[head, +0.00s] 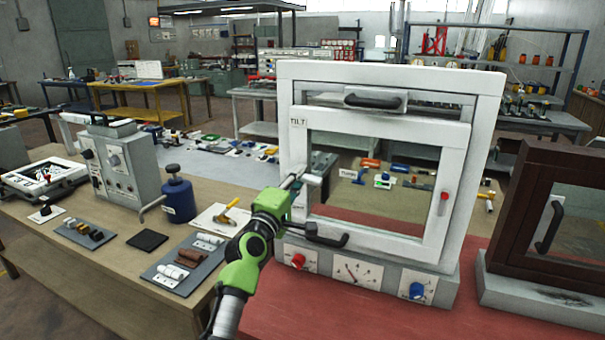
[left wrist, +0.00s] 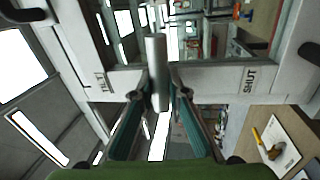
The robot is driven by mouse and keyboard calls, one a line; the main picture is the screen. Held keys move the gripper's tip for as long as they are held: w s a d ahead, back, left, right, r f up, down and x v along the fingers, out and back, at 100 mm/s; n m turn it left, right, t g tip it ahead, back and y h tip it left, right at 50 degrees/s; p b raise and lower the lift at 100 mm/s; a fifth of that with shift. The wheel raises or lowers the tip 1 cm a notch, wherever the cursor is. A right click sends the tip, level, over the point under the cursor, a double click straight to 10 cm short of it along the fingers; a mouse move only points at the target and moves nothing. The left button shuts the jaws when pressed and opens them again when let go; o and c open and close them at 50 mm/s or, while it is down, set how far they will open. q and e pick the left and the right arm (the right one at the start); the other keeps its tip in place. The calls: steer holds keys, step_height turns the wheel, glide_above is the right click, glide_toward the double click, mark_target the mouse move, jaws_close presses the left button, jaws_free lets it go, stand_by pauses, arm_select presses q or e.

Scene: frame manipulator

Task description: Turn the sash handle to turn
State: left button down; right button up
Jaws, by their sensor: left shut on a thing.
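A white window frame (head: 292,100) holds a white sash (head: 312,122) with a glass pane. The sash handle (head: 313,180), a pale metal lever, sits on the left side of the sash. My left gripper (head: 296,186), on a green and grey arm, is at this handle. In the left wrist view, the handle (left wrist: 156,60) stands between the two fingers of the left gripper (left wrist: 160,95), which are shut on it. A TILT label (head: 298,123) is above the handle; a SHUT label (left wrist: 249,79) shows in the wrist view. My right gripper is not in view.
A base with a red knob (head: 298,261) and a blue knob (head: 416,290) carries the frame. A brown framed unit (head: 520,190) stands right; a blue bottle (head: 178,195) stands left.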

arm_select(q)
steer(key=shift+r+n, duration=0.1)
steer(key=shift+n, duration=0.4)
steer(key=c, duration=2)
jaws_free()
steer(key=shift+o, duration=0.2)
steer(key=shift+s, duration=0.1)
steer(key=v, duration=1.1)
steer(key=shift+s, duration=0.4)
steer(key=shift+f, duration=0.25)
